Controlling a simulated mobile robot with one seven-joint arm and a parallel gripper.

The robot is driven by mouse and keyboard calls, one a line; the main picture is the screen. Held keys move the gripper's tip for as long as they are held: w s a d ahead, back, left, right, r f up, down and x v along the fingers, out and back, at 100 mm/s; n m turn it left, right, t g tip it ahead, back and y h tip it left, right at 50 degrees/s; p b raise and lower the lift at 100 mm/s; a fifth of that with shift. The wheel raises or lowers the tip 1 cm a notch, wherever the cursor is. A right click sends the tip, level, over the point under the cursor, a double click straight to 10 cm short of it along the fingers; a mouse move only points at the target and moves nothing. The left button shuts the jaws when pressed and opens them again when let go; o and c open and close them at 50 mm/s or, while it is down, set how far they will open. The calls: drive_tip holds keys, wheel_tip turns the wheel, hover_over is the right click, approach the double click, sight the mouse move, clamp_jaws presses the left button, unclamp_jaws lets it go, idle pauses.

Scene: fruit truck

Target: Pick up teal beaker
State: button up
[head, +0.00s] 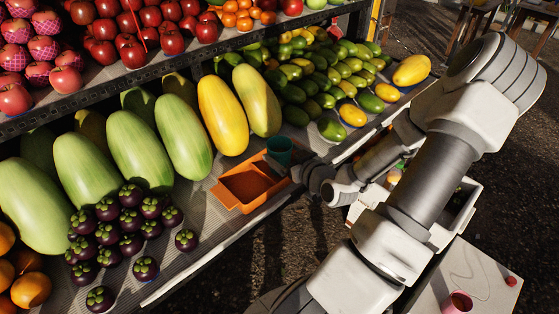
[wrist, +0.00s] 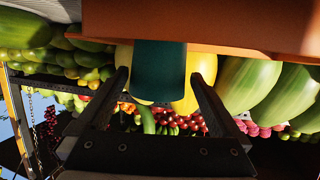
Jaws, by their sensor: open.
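The teal beaker (head: 279,150) stands upright at the right end of the orange tray (head: 245,188) on the fruit shelf. I cannot tell whether its base is inside the tray or just behind it. My gripper (head: 288,170) is low beside the beaker, at the tray's right end. The wrist view is upside down. There the beaker (wrist: 160,72) lies between the two dark fingers of my open gripper (wrist: 159,76), one on each side, with small gaps. The orange tray (wrist: 200,25) fills the top of that view.
Green and yellow melons (head: 222,115) stand close behind the tray. Mangosteens (head: 125,230) lie to its left, and mangoes (head: 315,85) to the back right. An upper shelf edge (head: 120,95) overhangs the left. A pink cup (head: 458,303) is at the lower right.

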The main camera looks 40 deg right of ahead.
sight(274, 142)
drive_tip(key=shift+r+b+x, duration=0.2)
drive_tip(key=shift+b+x, duration=0.05)
drive_tip(key=shift+x, duration=0.65)
drive_tip(key=shift+r+b+x, duration=0.2)
drive_tip(key=shift+x, duration=0.7)
drive_tip(key=shift+r+b+x, duration=0.15)
drive_tip(key=shift+b+x, duration=0.1)
drive_tip(key=shift+x, duration=0.7)
drive_tip(key=shift+w+d, duration=0.1)
drive_tip(key=shift+w, duration=0.05)
drive_tip(key=c, duration=1.2)
drive_tip(key=shift+r, duration=0.25)
drive_tip(key=shift+c, duration=0.2)
